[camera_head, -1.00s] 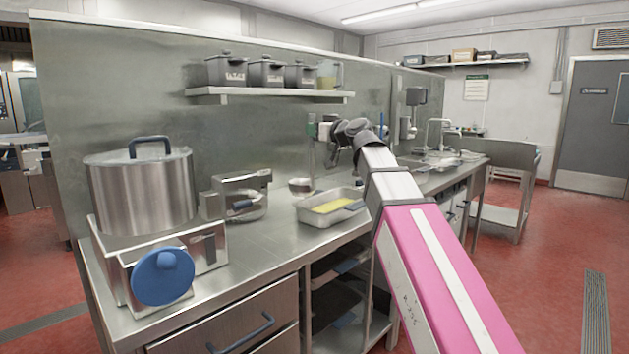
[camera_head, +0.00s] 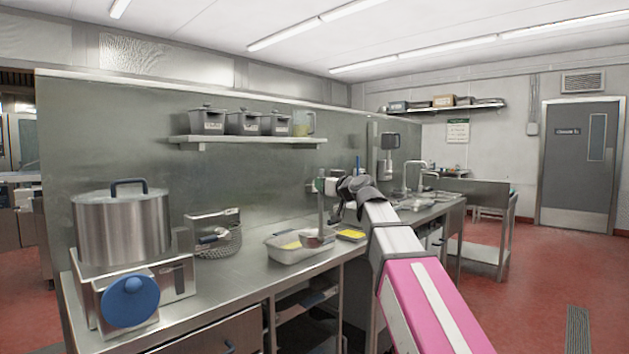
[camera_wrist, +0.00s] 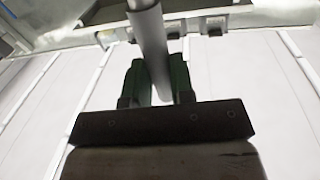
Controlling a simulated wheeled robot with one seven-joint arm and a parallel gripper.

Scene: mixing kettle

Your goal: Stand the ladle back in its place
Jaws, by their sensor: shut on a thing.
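The ladle (camera_head: 321,212) hangs upright from my gripper (camera_head: 328,186), its steel bowl (camera_head: 317,241) at the bottom. In the head view the bowl appears in front of the right end of the shallow pale tray (camera_head: 275,256); I cannot tell if it touches anything. In the wrist view the green fingers of my gripper (camera_wrist: 160,82) are shut on a grey round handle (camera_wrist: 150,40). I cannot tell which spot is the ladle's place.
A lidded steel kettle (camera_head: 120,228) stands on a base with a blue knob (camera_head: 130,301) at the left. A wire basket (camera_head: 222,241) sits beside it. A yellow-topped item (camera_head: 350,235) lies right of the tray. A shelf (camera_head: 250,140) with tubs is above.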

